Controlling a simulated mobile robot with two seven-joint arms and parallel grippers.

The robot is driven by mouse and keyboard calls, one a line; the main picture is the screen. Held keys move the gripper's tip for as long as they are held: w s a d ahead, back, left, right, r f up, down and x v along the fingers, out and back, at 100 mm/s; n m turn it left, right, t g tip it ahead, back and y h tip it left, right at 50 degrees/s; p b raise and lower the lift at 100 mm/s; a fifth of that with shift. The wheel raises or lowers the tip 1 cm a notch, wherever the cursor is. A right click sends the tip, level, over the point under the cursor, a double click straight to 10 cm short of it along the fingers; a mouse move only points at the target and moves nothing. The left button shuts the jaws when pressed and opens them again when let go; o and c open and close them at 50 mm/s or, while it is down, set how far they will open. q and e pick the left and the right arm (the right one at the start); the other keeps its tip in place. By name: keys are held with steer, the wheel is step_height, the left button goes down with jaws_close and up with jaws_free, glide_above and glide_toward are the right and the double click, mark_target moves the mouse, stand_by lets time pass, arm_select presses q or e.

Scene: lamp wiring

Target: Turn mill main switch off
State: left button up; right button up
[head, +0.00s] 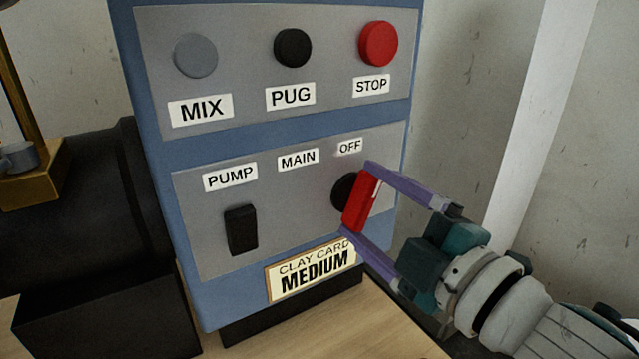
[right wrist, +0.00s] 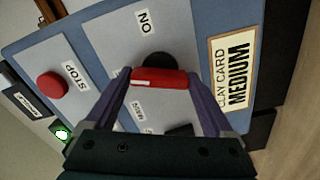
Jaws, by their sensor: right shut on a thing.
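The mill main switch is a red handle (head: 360,203) on a round black base (head: 342,190), at the right of the lower grey panel. The handle stands close to upright in the head view, its top leaning right. The OFF label (head: 350,146) is above it and the MAIN label (head: 298,157) up to its left. My right gripper (head: 358,198) is shut on the handle, one finger at its upper end and one at its lower end. The right wrist view shows the handle (right wrist: 160,77) between the fingers and the ON label (right wrist: 143,21). My left gripper is not in view.
Above are the grey MIX button (head: 196,56), black PUG button (head: 292,48) and red STOP button (head: 378,44). The black PUMP switch (head: 241,230) is left of the main switch. A clay card (head: 315,272) reading MEDIUM sits just below. Wall is right of the blue box.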

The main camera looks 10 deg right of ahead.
steer(key=shift+n+b, duration=0.35)
steer(key=shift+n, duration=1.85)
steer(key=o, duration=1.1)
steer(key=shift+s, duration=0.1)
steer(key=v, duration=0.9)
steer(key=shift+s+d+p, duration=0.15)
steer(key=shift+s+p, duration=0.2)
steer(key=shift+p, duration=0.05)
steer(key=shift+r, duration=0.15)
